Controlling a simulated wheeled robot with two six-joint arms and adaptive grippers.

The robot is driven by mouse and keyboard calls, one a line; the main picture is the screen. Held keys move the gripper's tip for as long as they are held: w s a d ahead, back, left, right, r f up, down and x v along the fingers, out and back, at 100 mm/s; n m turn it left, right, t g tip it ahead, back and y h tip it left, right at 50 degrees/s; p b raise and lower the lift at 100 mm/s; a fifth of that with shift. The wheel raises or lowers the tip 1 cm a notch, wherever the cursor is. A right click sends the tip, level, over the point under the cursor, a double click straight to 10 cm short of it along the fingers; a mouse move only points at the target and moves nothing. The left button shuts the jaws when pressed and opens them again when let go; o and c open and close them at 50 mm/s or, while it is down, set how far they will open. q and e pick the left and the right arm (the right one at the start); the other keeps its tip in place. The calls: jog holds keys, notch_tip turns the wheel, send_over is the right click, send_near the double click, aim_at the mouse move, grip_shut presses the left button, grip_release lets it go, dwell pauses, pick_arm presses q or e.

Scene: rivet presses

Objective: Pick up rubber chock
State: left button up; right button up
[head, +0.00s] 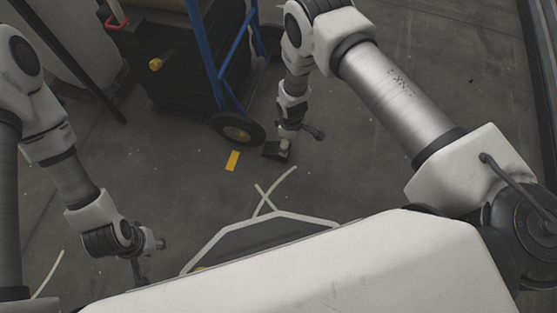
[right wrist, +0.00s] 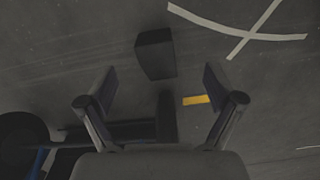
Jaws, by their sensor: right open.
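The rubber chock is a small dark block (right wrist: 155,53) on the floor in the right wrist view, ahead of my fingertips and between them in the picture. In the head view a dark shape that looks like the chock (head: 273,152) lies at the end of my right arm, partly hidden. My right gripper (head: 297,138) points down above it. In the right wrist view my right gripper (right wrist: 158,70) has its fingers spread wide with nothing held. My left gripper (head: 150,255) hangs at the lower left, away from the chock; its jaw opening is unclear.
A blue-framed cart (head: 213,62) with a black wheel (head: 238,130) stands just left of my right gripper; the wheel also shows in the right wrist view (right wrist: 20,140). A yellow floor mark (head: 233,160) and crossed pale strips (head: 268,195) lie nearby. Floor to the right looks clear.

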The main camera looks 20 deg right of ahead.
aim_at(279, 146)
jog(key=shift+n, duration=0.9)
jog(key=w+a+f, duration=0.1)
jog(key=f, duration=0.1)
jog(key=w+a+f+b, duration=0.1)
jog(key=w, duration=0.1)
jog(key=shift+w+a+f+b, duration=0.2)
jog(key=shift+w+f+b, duration=0.1)
jog(key=shift+f, duration=0.1)
jog(key=f+b, duration=0.1)
jog(key=f, duration=0.1)
jog(key=f+b, duration=0.4)
jog(key=f, duration=0.1)
jog(key=shift+s+a, duration=0.2)
jog(key=shift+s, duration=0.05)
pick_arm(q)
notch_tip(279, 146, down, 8)
jog(key=shift+f, duration=0.2)
pick_arm(e)
jog(key=shift+r, duration=0.15)
